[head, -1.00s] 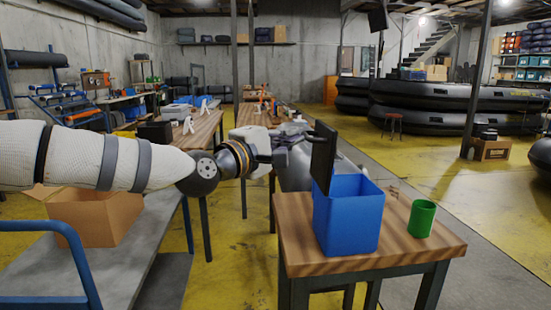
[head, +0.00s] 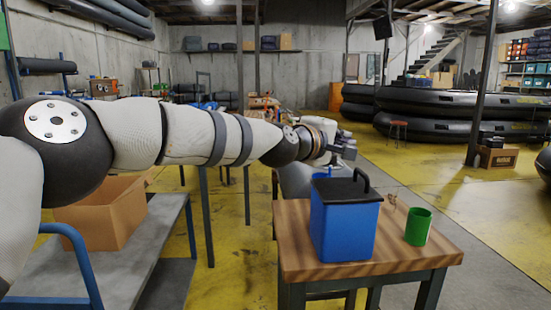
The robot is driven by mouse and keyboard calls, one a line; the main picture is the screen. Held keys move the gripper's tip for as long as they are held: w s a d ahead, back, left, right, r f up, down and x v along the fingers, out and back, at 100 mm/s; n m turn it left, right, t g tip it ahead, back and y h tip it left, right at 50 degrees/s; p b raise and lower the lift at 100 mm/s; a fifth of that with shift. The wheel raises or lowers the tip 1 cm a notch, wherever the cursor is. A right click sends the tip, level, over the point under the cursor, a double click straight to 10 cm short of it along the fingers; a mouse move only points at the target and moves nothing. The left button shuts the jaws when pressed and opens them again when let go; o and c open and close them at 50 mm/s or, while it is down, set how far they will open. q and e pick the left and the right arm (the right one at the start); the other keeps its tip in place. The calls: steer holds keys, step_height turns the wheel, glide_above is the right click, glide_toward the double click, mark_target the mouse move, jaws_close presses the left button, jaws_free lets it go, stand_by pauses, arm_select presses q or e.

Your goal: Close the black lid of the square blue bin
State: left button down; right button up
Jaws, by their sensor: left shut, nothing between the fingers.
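The square blue bin (head: 343,232) stands upright on a small wooden-topped table. Its black lid (head: 345,190) now lies flat across the bin's top, with its black loop handle (head: 361,179) standing up at the right. I cannot see any gap between lid and rim. My left gripper (head: 348,151) is shut and empty, above and behind the bin, apart from the lid in the picture. My left arm reaches in from the left across the view. My right gripper is not in view.
A green cup (head: 418,227) stands on the wooden table (head: 300,265) right of the bin. A cardboard box (head: 103,212) sits on a grey cart (head: 150,245) with a blue rail at the left. Black inflatable boats (head: 455,115) lie farther back.

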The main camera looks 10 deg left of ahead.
mark_target(364, 173)
arm_select(q)
steer(key=d+f, duration=0.1)
steer(key=w+d+f, duration=0.1)
steer(key=d, duration=0.1)
steer(key=shift+d+f+b, duration=0.2)
steer(key=shift+f+b, duration=0.1)
steer(key=shift+f, duration=0.1)
steer(key=shift+w+d+f+b, duration=0.25)
steer(key=shift+d+f+b, duration=0.25)
steer(key=shift+d+f, duration=0.45)
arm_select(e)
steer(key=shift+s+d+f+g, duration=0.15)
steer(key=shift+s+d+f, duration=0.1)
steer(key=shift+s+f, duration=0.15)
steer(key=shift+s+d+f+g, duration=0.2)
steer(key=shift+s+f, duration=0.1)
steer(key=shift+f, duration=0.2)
arm_select(q)
steer(key=shift+d, duration=0.1)
steer(key=shift+r, duration=0.15)
